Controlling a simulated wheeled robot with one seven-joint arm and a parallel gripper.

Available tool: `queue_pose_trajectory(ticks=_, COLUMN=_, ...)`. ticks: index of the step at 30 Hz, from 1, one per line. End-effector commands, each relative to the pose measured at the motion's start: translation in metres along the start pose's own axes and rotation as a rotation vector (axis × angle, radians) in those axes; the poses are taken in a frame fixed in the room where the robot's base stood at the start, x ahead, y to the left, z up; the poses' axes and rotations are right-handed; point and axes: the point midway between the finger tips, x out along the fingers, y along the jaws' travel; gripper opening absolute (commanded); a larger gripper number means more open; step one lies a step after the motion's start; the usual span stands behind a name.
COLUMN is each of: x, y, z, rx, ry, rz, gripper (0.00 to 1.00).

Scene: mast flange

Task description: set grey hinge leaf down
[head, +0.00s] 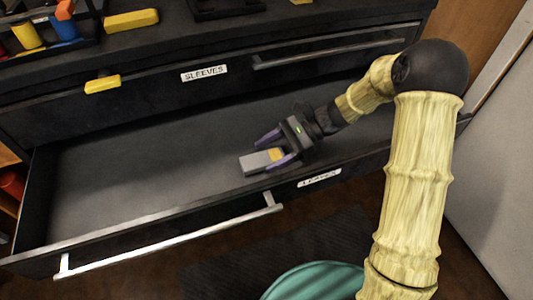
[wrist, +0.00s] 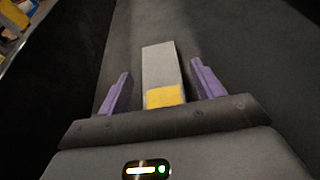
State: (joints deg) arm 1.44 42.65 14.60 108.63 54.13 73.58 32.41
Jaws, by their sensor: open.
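The grey hinge leaf (head: 254,163) is a small grey block with a yellow end, inside the open drawer labelled LEAVES. It appears to lie on the drawer floor (head: 150,185). My gripper (head: 275,148) is at the leaf, its purple fingers apart on either side. In the wrist view the leaf (wrist: 161,68) lies between the fingers of my gripper (wrist: 160,88), yellow end toward the palm. Gaps show on both sides of it, so the fingers are not touching it.
The drawer's front wall with its handle (head: 170,237) runs along the near side. The closed SLEEVES drawer (head: 140,120) is above and behind. A yellow block (head: 131,20) lies on the worktop. The drawer floor left of the leaf is bare. A teal round object (head: 312,283) stands below.

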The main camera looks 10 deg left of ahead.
Motion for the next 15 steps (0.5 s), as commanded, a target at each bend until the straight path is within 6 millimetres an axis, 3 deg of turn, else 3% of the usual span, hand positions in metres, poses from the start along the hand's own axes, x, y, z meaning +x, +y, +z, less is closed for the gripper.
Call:
queue_pose_trajectory(ticks=9, x=-0.064, y=-0.001, z=0.003, rx=0.001, ry=0.000, rz=-0.005, gripper=0.67)
queue_pose_trajectory(ticks=15, x=-0.097, y=0.000, z=0.002, rx=0.001, ry=0.001, rz=-0.002, gripper=0.67)
